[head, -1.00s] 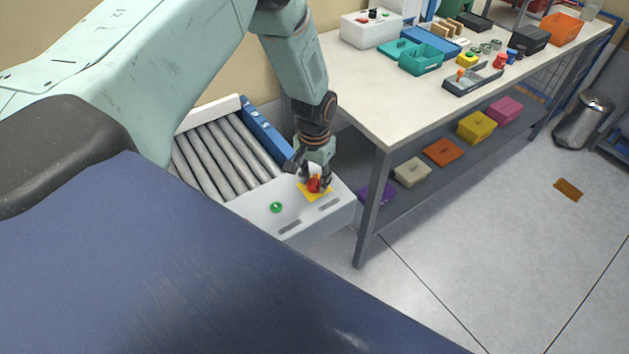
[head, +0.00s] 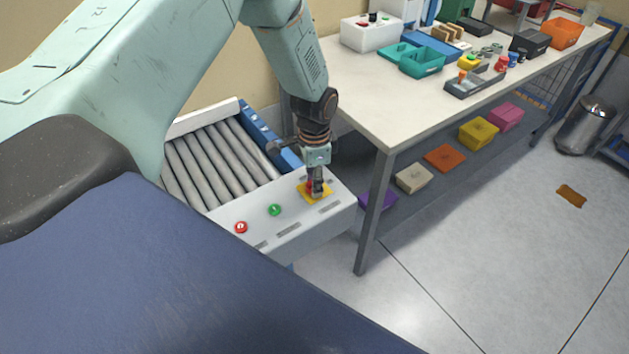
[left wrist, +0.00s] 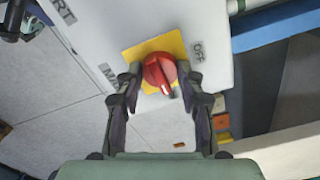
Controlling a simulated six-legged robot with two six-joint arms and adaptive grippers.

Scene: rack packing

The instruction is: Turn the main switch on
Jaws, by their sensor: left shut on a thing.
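The main switch is a red rotary knob (left wrist: 160,72) on a yellow plate (left wrist: 137,52), beside the label OFF, in the left wrist view. In the head view its yellow plate (head: 326,191) is at the right end of the white control panel (head: 275,236). My left gripper (left wrist: 164,92) is shut on the red knob, one finger on each side of it. In the head view the left gripper (head: 316,187) points down onto the plate and hides most of the knob. The knob's white mark points towards the gripper's base in the wrist view. My right gripper is not in view.
A green button (head: 275,210) and a red button (head: 241,227) sit on the same panel, left of the switch. A roller conveyor (head: 215,165) lies behind the panel. A workbench (head: 375,105) with boxes and parts stands to the right, close to the arm.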

